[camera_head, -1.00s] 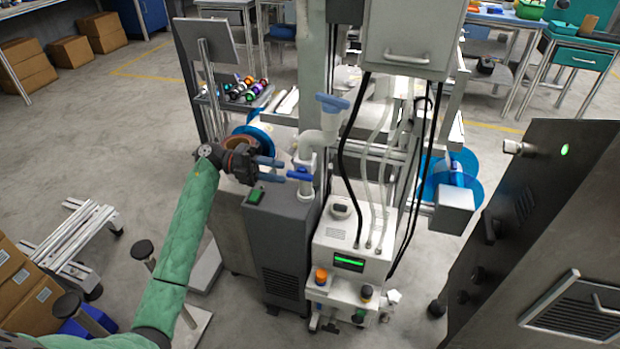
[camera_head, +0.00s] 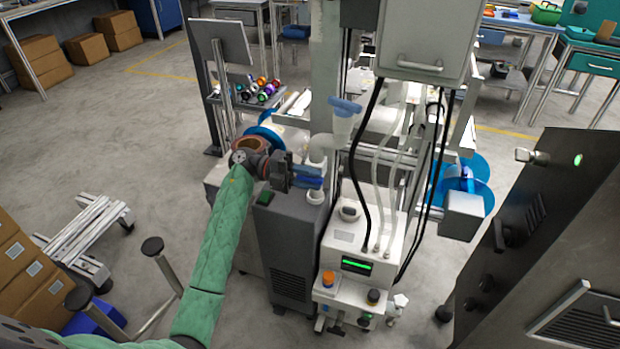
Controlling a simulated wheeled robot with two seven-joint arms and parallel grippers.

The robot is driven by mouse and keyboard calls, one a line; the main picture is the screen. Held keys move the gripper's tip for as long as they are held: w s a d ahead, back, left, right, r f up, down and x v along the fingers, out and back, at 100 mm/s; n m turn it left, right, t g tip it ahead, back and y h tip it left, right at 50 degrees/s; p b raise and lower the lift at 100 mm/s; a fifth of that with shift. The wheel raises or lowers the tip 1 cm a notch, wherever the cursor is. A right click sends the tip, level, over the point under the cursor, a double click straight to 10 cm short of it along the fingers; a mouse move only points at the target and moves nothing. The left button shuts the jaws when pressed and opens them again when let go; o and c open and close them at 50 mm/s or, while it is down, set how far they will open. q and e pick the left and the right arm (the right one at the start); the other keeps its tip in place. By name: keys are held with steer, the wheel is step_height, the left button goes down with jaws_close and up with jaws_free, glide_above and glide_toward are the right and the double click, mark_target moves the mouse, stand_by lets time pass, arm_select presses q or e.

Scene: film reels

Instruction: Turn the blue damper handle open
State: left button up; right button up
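The blue damper handle sits on the white vertical pipe (camera_head: 316,197) above the dark grey cabinet. The handle is largely hidden among the blue fingers of my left gripper (camera_head: 308,178), so its exact angle is hard to tell. My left gripper reaches in from the left, its fingers pointing right, at the handle and overlapping it in this view. Whether the fingers are closed on the handle or only around it cannot be told. A second, larger blue fitting (camera_head: 345,106) tops the white pipe above and is apart from the gripper. My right gripper is not in view.
The dark grey cabinet (camera_head: 290,255) stands below the gripper. A white machine (camera_head: 358,268) with a green display and hanging black hoses is right of it. A dark metal cabinet (camera_head: 540,230) stands at the right. Cardboard boxes (camera_head: 30,280) are at lower left.

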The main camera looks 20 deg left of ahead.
arm_select(q)
steer(key=c, duration=0.5)
steer(key=shift+c, duration=0.2)
